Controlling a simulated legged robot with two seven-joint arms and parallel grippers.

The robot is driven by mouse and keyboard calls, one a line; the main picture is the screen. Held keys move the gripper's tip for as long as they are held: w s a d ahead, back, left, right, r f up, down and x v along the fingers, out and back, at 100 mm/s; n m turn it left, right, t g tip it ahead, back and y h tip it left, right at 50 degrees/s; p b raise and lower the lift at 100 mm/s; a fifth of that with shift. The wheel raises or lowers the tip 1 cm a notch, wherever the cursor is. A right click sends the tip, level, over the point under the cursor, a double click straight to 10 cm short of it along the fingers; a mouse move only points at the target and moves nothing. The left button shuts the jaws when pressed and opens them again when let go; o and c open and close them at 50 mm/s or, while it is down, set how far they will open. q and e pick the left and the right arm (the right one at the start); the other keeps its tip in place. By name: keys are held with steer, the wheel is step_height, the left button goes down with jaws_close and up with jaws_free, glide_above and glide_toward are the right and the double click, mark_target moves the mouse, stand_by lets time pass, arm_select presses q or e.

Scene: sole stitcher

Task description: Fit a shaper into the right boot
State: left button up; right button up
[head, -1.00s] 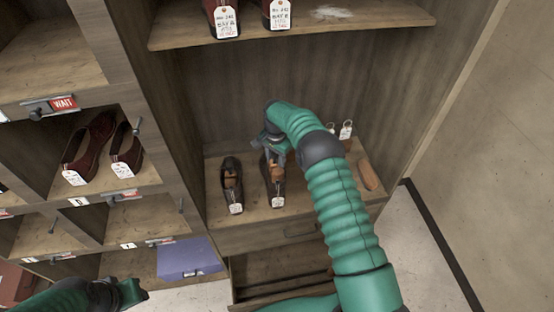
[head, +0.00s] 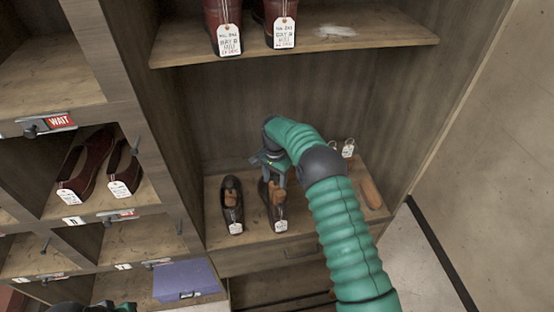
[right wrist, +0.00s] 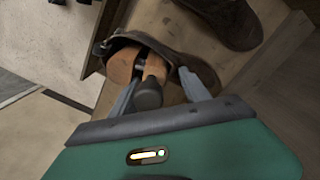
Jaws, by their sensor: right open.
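Two dark brown shoes stand side by side on the shelf, each with a white tag. The right boot (head: 279,208) is partly hidden by my right gripper (head: 272,172) in the head view. In the right wrist view the same boot (right wrist: 200,72) has an orange-brown wooden shaper (right wrist: 122,65) with a dark knob in its opening. My right gripper (right wrist: 157,90) is open, its fingers on either side of the shaper's knob end. The left boot (head: 232,206) also has something brown in its opening. Only a sliver of my left gripper (head: 122,307) shows at the bottom edge.
A loose brown wooden piece (head: 370,192) and tagged rings (head: 348,148) lie on the shelf (head: 325,225) to the right. An upper shelf (head: 380,48) holds red boots. Cubbies with shoes stand at left, and a purple box (head: 185,280) sits low.

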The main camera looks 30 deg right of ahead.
steer(key=r, duration=0.3)
steer(key=r+b, duration=0.1)
steer(key=r, duration=0.1)
steer(key=shift+w+d+r, duration=0.25)
steer(key=shift+w, duration=0.1)
step_height(320, 180, up, 9)
steer(key=s+a+f+n+t, duration=0.1)
steer(key=s+a+n, duration=0.3)
steer(key=s, duration=0.5)
steer(key=s+a+f+n+t, duration=0.1)
steer(key=s+a+f+n, duration=0.2)
steer(key=s, duration=0.7)
steer(key=s+a+f+n+b, duration=0.1)
steer(key=s+a+f+n, duration=0.1)
steer(key=s+a+n, duration=0.3)
steer(key=s, duration=0.4)
steer(key=shift+s+a+f+n+t, duration=0.2)
steer(key=shift+a+f+n+t, duration=0.1)
steer(key=shift+a+n+t, duration=0.1)
steer(key=shift+w, duration=0.1)
